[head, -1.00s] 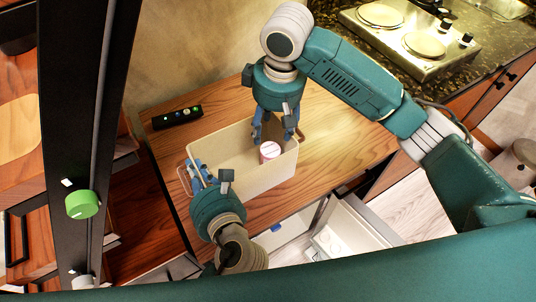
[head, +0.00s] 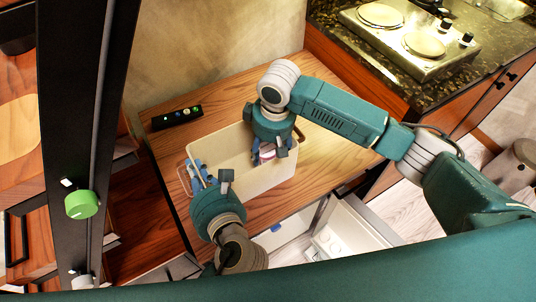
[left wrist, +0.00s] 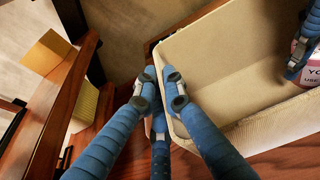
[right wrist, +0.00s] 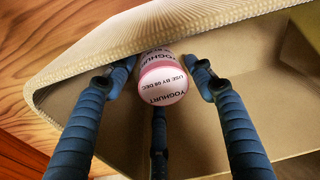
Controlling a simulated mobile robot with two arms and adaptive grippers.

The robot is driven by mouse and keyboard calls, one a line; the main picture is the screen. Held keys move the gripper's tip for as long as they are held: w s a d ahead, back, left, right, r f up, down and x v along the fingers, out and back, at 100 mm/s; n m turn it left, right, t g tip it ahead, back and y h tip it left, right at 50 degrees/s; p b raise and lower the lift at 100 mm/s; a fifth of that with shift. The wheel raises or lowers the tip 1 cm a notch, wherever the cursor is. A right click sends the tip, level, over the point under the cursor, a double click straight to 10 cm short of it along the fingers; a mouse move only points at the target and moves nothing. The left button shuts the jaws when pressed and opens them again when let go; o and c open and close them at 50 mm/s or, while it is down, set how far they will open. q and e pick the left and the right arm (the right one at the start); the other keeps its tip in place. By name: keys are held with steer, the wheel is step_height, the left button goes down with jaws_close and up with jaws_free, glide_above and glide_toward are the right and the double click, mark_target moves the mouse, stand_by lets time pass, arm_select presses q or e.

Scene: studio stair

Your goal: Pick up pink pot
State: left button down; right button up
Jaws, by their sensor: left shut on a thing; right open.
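The pink pot (right wrist: 163,88) is a small round yoghurt pot with a printed white lid, inside the beige bin (head: 232,139) near its right end. It shows partly in the head view (head: 268,153) and at the right edge of the left wrist view (left wrist: 311,58). My right gripper (head: 266,157) is open, reaching down into the bin with its blue fingers on either side of the pot, apart from it. My left gripper (head: 197,180) is shut on the bin's left end (left wrist: 160,62); the exact contact is partly hidden.
The bin stands on a wooden table (head: 330,140). A black remote-like strip with coloured buttons (head: 177,117) lies behind it. A hob (head: 410,35) is at the back right. An open white drawer (head: 345,235) lies below the front. The table's right side is clear.

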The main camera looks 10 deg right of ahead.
mark_target(268, 149)
steer(key=shift+f, duration=0.1)
steer(key=c, duration=1)
step_height(268, 149, up, 18)
steer(key=shift+r, duration=0.1)
arm_select(q)
steer(key=c, duration=1.8)
jaws_free()
steer(key=shift+f, duration=0.1)
steer(key=v, duration=1.2)
